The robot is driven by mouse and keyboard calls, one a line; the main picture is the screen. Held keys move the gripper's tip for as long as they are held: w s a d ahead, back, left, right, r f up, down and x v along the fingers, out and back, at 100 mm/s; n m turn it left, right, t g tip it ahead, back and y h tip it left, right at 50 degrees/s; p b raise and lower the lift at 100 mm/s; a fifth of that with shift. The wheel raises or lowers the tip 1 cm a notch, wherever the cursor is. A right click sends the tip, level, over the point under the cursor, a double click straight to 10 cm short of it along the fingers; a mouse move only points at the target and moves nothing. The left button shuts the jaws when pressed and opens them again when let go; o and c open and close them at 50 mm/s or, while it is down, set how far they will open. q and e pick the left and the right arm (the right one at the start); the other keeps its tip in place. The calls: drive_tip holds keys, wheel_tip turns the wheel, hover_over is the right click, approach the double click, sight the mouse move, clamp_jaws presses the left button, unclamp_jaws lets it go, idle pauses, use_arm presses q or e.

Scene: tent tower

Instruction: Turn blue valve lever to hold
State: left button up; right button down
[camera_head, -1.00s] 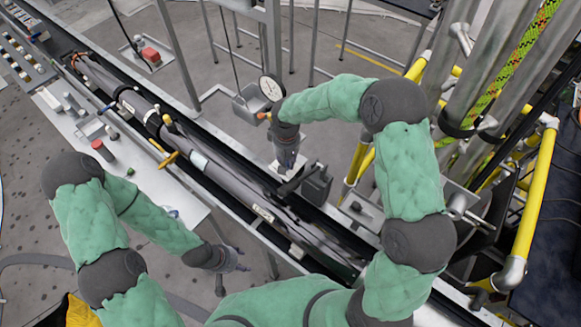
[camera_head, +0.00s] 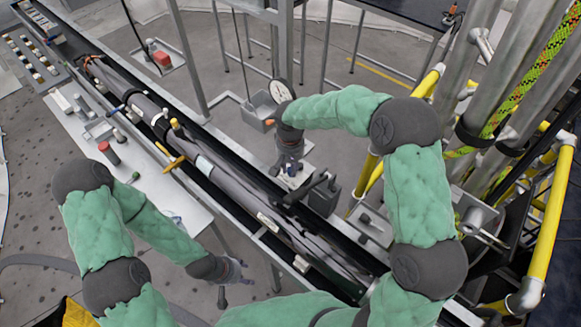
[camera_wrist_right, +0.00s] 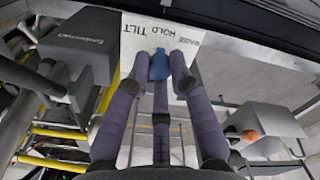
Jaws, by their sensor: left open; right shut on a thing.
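The blue valve lever (camera_wrist_right: 158,65) shows in the right wrist view between the two fingertips of my right gripper (camera_wrist_right: 165,72). The gripper is shut on it. Behind it is a white label plate (camera_wrist_right: 140,33) with the words TILT, HOLD and RAISE; the lever's blue end is nearest the word HOLD. In the head view my right gripper (camera_head: 289,166) points down at the valve area beside the long rail, and the lever cannot be made out there. My left gripper (camera_head: 238,270) is open and empty, low in the picture, away from the valve.
A dark block (camera_head: 325,196) stands right of my right gripper. The long rail with pipes (camera_head: 235,178) crosses diagonally. Yellow railings (camera_head: 548,210) stand at the right.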

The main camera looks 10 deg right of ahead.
sight(290, 169)
drive_tip(key=c, duration=1.1)
unclamp_jaws()
drive_tip(key=shift+f, duration=0.1)
wheel_tip(290, 169, up, 12)
